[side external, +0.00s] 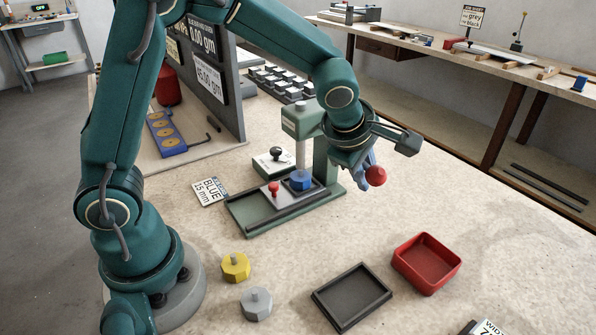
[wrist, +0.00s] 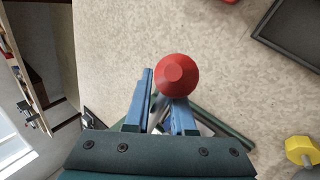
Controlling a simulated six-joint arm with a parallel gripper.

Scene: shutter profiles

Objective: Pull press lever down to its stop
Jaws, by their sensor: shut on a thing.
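The green press (side external: 325,158) stands on its base plate at the middle of the table, with a pale vertical ram above a blue hexagonal piece (side external: 300,181). The press lever's red ball knob (side external: 376,176) is at the right of the press; it also shows large in the wrist view (wrist: 176,74). My gripper (side external: 368,172) is at the lever, its blue fingers (wrist: 160,105) shut around the lever just behind the knob. Most of the lever rod is hidden by the fingers and wrist. Whether the ram touches the blue piece is unclear.
A small red knob (side external: 273,187) stands on the press base; a black-knobbed white box (side external: 273,161) is behind. A yellow piece (side external: 235,267), grey piece (side external: 256,304), black tray (side external: 318,301) and red bin (side external: 427,283) are in front. Table right of the press is clear.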

